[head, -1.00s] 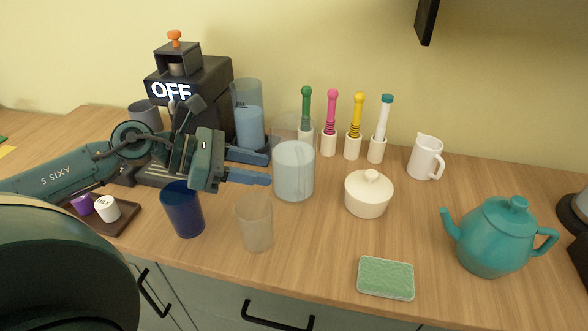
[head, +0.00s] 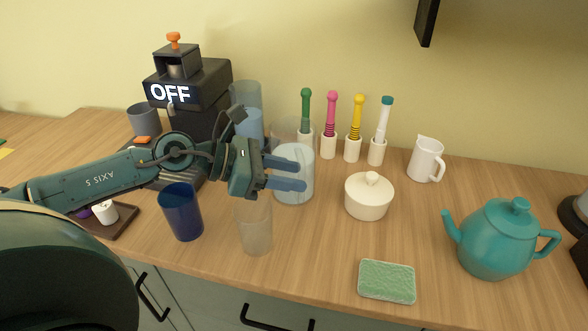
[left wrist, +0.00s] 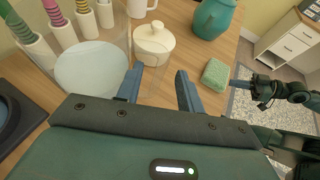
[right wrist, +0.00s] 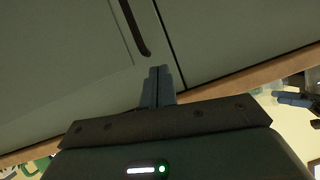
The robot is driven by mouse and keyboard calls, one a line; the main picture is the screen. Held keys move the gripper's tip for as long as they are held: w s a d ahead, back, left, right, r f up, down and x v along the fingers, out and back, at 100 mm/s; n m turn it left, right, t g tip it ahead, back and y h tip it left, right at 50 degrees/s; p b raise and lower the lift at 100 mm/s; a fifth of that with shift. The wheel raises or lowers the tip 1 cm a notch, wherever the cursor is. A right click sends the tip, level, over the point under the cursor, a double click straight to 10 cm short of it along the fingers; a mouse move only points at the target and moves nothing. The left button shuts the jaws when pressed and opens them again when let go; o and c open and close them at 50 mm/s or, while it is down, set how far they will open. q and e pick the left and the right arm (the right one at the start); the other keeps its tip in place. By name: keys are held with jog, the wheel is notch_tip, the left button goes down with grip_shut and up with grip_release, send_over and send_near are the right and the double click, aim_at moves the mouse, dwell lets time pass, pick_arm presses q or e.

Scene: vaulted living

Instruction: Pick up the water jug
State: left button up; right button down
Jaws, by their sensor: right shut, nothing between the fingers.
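The water jug (head: 284,191), a clear wide vessel partly filled with pale blue water, stands upright on the wooden counter in the head view. It also shows in the left wrist view (left wrist: 90,68), to the left of the fingers. My left gripper (head: 301,174) is open and empty, its fingers pointing right and overlapping the jug in the head view. In the left wrist view (left wrist: 157,80) the jug is beside the left finger, not between the two. I cannot tell whether they touch. My right gripper (right wrist: 158,72) is shut and empty, facing a grey-green cabinet front.
A clear cup (head: 256,230) and blue cup (head: 181,212) stand in front of the jug. A white lidded bowl (head: 368,197) is right of it; several colourful-handled tools stand behind. The coffee machine (head: 192,85) is behind my left arm. A green sponge (head: 386,281) and teal teapot (head: 495,240) lie farther right.

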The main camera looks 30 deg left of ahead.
pick_arm(q)
jog(key=shift+x, duration=1.35)
jog(key=shift+c, duration=0.5)
grip_shut()
jog(key=shift+r, duration=0.1)
jog(key=shift+w+r+p, duration=0.1)
jog(key=shift+r+p, duration=0.05)
jog(key=shift+p, duration=0.15)
